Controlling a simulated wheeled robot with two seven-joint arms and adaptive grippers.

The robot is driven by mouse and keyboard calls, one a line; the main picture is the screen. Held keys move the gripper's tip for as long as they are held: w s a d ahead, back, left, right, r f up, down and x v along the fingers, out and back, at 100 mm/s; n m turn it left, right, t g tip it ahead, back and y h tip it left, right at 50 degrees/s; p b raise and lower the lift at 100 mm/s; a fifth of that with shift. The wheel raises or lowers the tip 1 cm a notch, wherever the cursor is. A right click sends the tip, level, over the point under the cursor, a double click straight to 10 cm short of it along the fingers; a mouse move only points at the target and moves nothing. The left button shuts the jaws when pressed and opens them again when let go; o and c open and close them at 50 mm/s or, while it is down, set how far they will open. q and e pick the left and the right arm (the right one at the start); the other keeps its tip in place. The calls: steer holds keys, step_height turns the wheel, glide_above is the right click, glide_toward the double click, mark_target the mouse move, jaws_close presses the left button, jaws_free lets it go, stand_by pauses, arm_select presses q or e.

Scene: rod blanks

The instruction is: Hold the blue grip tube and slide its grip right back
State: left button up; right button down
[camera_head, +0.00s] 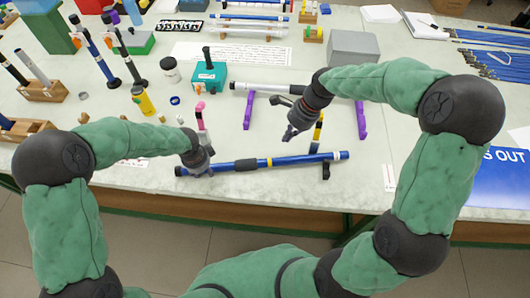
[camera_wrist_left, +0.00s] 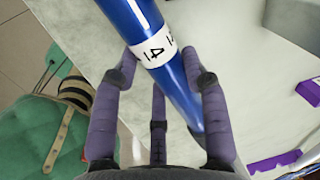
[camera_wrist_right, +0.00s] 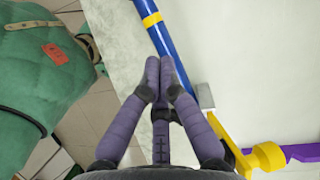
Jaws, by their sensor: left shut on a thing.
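The blue grip tube (camera_head: 305,158) lies nearly level across the front of the table, with a black grip (camera_head: 246,165) and a yellow band (camera_head: 269,162) along it. My left gripper (camera_head: 203,168) is shut on the tube near its left end. In the left wrist view the tube (camera_wrist_left: 137,12) passes between the fingers and bears a white label (camera_wrist_left: 153,50). My right gripper (camera_head: 290,135) is empty, its fingertips together, above and apart from the tube's right part. In the right wrist view the tube (camera_wrist_right: 163,40) and yellow band (camera_wrist_right: 151,19) show beyond the fingertips.
A black support (camera_head: 326,171) stands under the tube's right end. A grey-white tube (camera_head: 265,88) rests on purple stands (camera_head: 361,120) behind. A teal box (camera_head: 209,77) and yellow bottle (camera_head: 143,100) stand further back.

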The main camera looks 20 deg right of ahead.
mark_target(236, 161)
steer(key=shift+m, duration=0.4)
steer(key=x, duration=1)
steer(key=shift+s+d+f, duration=0.1)
steer(key=a, duration=0.3)
steer(key=shift+w+a, duration=0.1)
steer(key=shift+w, duration=0.2)
steer(key=shift+w+a, duration=0.1)
steer(key=shift+a, duration=0.25)
steer(key=a, duration=0.3)
steer(key=w+a, duration=0.1)
steer(key=a, duration=0.6)
steer(key=shift+w+a, duration=0.15)
steer(key=shift+w, duration=0.15)
